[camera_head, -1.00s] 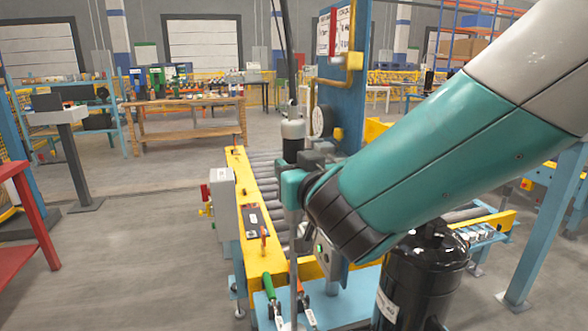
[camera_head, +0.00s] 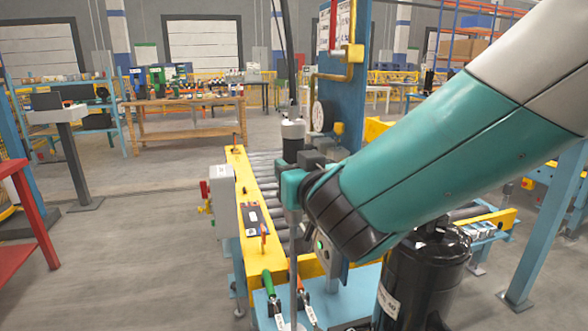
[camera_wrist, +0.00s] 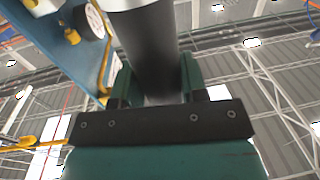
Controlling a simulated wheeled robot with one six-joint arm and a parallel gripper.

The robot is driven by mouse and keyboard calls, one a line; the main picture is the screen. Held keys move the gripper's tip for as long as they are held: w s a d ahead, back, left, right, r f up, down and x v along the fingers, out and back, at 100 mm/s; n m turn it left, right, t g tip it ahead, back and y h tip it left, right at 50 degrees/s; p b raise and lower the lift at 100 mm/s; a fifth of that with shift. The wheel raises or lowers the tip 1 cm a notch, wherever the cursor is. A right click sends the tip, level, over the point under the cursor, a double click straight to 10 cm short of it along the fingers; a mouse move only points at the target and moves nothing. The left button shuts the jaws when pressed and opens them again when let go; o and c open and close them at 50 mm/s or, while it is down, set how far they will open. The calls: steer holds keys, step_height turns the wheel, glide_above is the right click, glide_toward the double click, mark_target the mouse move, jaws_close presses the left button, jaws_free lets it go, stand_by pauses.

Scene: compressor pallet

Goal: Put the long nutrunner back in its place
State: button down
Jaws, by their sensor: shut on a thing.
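The long nutrunner (camera_head: 293,130) hangs upright in the head view, with a pale top, a black body and a thin shaft (camera_head: 293,255) running down in front of the yellow rail. A dark cable or hose rises from its top. In the wrist view the tool's dark barrel (camera_wrist: 150,62) stands between the two green fingers of my gripper (camera_wrist: 156,82). The shaft's lower tip is not clearly visible. I cannot make out an empty holder for it.
A blue panel (camera_head: 338,85) with a gauge (camera_head: 319,116) stands just behind the tool. A black compressor (camera_head: 425,275) stands at the lower right. Open floor lies left.

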steer(key=c, duration=0.6)
jaws_free()
steer(key=shift+f, duration=0.25)
steer(key=b+v, duration=0.9)
steer(key=v, duration=0.8)
steer(key=shift+s+d+r+b, duration=0.1)
steer(key=shift+s+d+b, duration=0.05)
steer(key=shift+s+b, duration=0.15)
steer(key=shift+w, duration=0.1)
